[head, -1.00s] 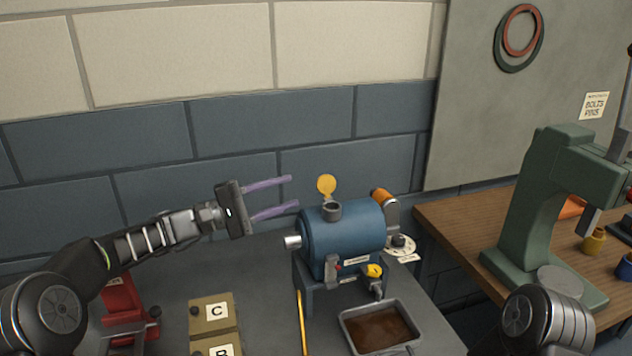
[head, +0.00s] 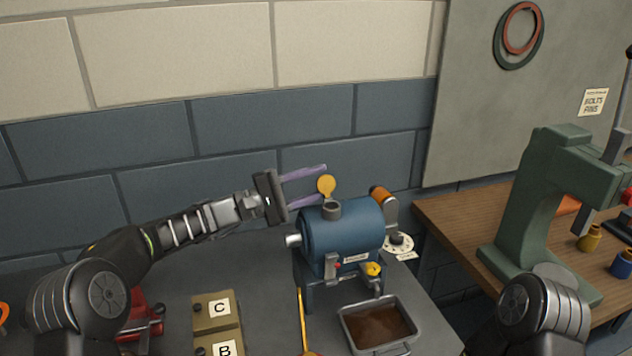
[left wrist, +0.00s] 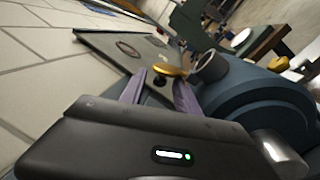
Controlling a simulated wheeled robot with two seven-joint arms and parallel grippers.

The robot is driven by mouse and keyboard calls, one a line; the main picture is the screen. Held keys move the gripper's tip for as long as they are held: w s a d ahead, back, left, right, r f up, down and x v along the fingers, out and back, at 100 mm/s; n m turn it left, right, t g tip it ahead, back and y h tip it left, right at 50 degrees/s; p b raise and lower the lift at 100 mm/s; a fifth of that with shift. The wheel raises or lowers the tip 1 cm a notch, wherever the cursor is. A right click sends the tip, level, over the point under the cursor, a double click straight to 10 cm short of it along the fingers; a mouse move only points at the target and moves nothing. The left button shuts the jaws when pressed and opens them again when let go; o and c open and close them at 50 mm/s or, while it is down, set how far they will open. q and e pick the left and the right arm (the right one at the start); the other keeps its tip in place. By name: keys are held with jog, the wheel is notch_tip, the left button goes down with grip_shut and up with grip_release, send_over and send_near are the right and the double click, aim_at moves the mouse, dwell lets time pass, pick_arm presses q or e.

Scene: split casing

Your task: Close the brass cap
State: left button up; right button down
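The brass cap (head: 326,186) stands raised on its hinge beside the dark filler neck (head: 331,208) on top of the blue casing (head: 345,235); the neck's mouth is uncovered. My left gripper (head: 324,183) is open, its two purple fingers pointing right at the cap's height. In the left wrist view the cap (left wrist: 170,71) shows edge-on just beyond the fingertips, between their lines, and the neck (left wrist: 210,66) is to its right. I cannot tell whether a finger touches the cap. My right gripper is out of view.
A metal tray (head: 345,323) of brown liquid sits before the casing. Boxes marked C (head: 213,312) and B (head: 223,343) lie at the left front. A crank handle (head: 382,196) stands at the casing's right. A green press (head: 540,200) stands on the wooden bench.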

pick_arm(q)
grip_shut()
dwell(0.5)
